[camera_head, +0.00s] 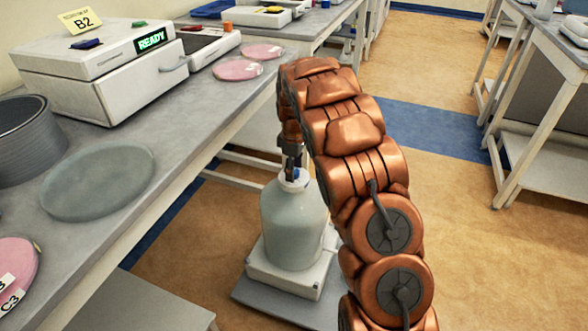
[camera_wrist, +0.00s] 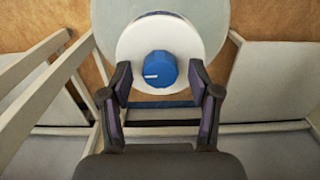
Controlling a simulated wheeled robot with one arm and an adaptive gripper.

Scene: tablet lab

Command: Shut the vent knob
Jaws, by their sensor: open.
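The vent knob is a small blue round knob with a white mark line in the wrist view (camera_wrist: 160,69). It sits on the white cap (camera_wrist: 133,44) of a large pale grey bottle, whose shoulder shows around the cap. In the head view the bottle (camera_head: 291,228) stands upright, and a bit of blue knob (camera_head: 294,174) shows under my gripper (camera_head: 292,160). In the wrist view my gripper (camera_wrist: 160,92) is open and empty, with one finger on each side of the knob and gaps between. How far the fingertips are above the knob I cannot tell.
The bottle stands on a white base (camera_head: 288,275) beside the grey bench (camera_head: 170,150). The bench holds a white machine (camera_head: 105,75) reading READY, pink dishes (camera_head: 238,69), a round grey disc (camera_head: 98,183) and a dark grey cylinder (camera_head: 25,140). Open floor (camera_head: 470,250) lies to the right.

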